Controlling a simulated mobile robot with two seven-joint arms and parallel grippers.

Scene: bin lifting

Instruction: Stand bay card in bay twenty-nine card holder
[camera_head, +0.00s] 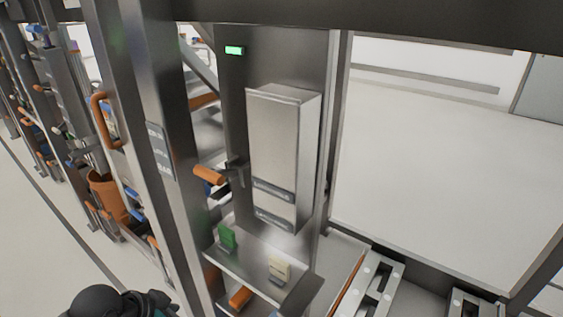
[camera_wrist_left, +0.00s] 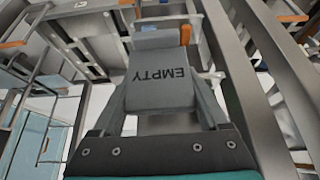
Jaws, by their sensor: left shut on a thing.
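My left gripper (camera_wrist_left: 160,112) is shut on a grey bay card (camera_wrist_left: 158,75) with EMPTY printed on it in dark letters. The card sits between the two grey fingers and stands out in front of the jaws. In the head view only a dark part of my left arm shows at the bottom left; the card is not visible there. Below a grey metal box, a shelf bears a green card (camera_head: 227,236) and a cream card (camera_head: 279,268), each in a small dark holder. I cannot read a bay number on them. My right gripper is not in view.
The tall grey box (camera_head: 282,150) is fixed to the rack panel above the shelf (camera_head: 248,265). An orange handle (camera_head: 209,175) juts out beside it. A steel post (camera_head: 160,130) stands left of the shelf. A green lamp (camera_head: 234,50) glows above. Open floor lies far left.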

